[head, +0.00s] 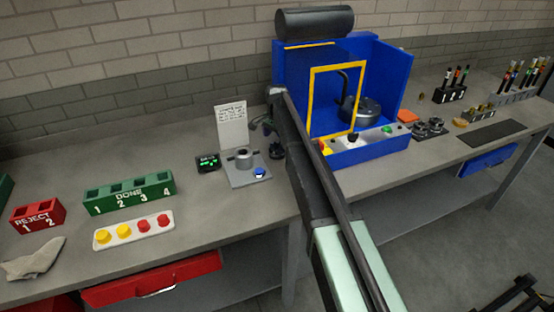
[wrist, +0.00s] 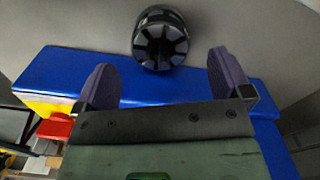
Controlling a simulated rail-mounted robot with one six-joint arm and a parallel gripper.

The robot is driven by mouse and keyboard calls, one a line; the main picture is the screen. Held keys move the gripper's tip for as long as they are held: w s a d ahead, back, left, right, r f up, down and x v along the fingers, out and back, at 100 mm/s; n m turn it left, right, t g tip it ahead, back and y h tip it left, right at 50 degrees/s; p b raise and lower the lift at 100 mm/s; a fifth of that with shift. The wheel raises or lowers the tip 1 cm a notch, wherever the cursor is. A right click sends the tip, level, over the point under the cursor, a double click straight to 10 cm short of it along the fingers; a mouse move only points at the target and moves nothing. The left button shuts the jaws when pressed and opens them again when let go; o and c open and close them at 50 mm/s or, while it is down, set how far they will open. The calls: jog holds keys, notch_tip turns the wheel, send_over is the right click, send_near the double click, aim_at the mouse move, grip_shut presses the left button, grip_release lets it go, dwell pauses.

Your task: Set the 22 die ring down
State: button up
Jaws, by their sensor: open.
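A black, round, slotted part (wrist: 160,38) stands on the grey bench just beyond my fingertips in the wrist view; it looks like a die ring, but no number is readable on it. In the head view a small dark part (head: 277,151) sits on the bench left of the blue press, likely the same one. My gripper (wrist: 165,72) is open, its two purple-grey fingers wide apart with nothing between the pads. In the head view my gripper (head: 264,124) is small and partly hidden by my arm, above and beside the dark part.
The blue press (head: 370,147) with a yellow-framed guard stands close on the right. A grey gauge plate (head: 240,180) and a small display (head: 208,162) are to the left. Several dark ring-like parts (head: 430,127) lie right of the press. Bench is bare before the gauge.

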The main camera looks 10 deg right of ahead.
notch_tip(320, 180, down, 6)
jog(key=b, duration=0.5)
jog(key=shift+f, duration=0.15)
jog(key=shift+r, duration=0.25)
jog(key=shift+c, duration=0.6)
jog(key=c, duration=1.5)
jog(key=shift+c, duration=0.2)
notch_tip(320, 180, up, 20)
jog(key=p, duration=2)
